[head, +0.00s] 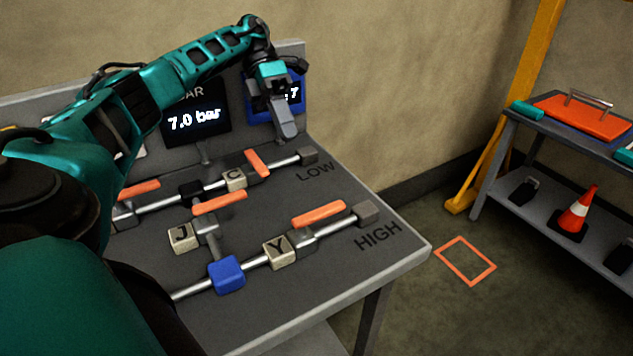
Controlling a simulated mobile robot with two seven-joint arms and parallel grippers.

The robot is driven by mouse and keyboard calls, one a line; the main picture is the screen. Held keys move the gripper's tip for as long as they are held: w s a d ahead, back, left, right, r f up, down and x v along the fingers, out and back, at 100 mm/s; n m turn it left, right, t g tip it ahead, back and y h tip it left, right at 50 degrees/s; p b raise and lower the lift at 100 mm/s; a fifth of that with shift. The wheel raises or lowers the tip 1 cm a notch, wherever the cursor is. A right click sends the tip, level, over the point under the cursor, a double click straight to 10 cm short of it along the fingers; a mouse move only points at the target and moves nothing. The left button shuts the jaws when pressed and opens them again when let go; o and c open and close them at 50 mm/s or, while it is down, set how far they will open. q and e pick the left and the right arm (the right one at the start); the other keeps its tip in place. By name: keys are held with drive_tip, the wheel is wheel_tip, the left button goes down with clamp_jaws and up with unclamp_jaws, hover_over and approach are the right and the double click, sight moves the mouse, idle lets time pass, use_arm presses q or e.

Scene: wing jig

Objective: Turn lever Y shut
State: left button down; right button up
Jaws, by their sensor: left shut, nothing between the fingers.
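Lever Y (319,214) is an orange handle on the front pipe marked HIGH. It lies roughly along that pipe, above a grey valve body, beside a beige block (280,252) lettered Y. My left gripper (286,127) is shut and empty. It is at the back right of the bench, in front of a blue-framed display, up and behind lever Y and apart from it. My right gripper is not in view.
Lever C (257,163) lies across the rear LOW pipe. Lever J's orange handle (219,203) lies across the short link pipe. A display (195,118) reads 7.0 bar. The grey bench (400,254) is bare at its right front. A shelf with a cone (578,208) stands right.

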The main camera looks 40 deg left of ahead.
sight(319, 219)
use_arm(q)
drive_tip(key=b+x, duration=0.1)
drive_tip(key=x, duration=0.8)
drive_tip(key=shift+s+d+f+b, duration=0.15)
drive_tip(key=shift+d+f+b, duration=0.1)
drive_tip(key=shift+b, duration=0.1)
drive_tip(key=d, duration=0.3)
drive_tip(key=shift+s+p, duration=0.3)
drive_tip(key=shift+s, duration=0.1)
drive_tip(key=shift+s+d+f, duration=0.1)
drive_tip(key=shift+s+d, duration=0.05)
drive_tip(key=shift+d, duration=0.4)
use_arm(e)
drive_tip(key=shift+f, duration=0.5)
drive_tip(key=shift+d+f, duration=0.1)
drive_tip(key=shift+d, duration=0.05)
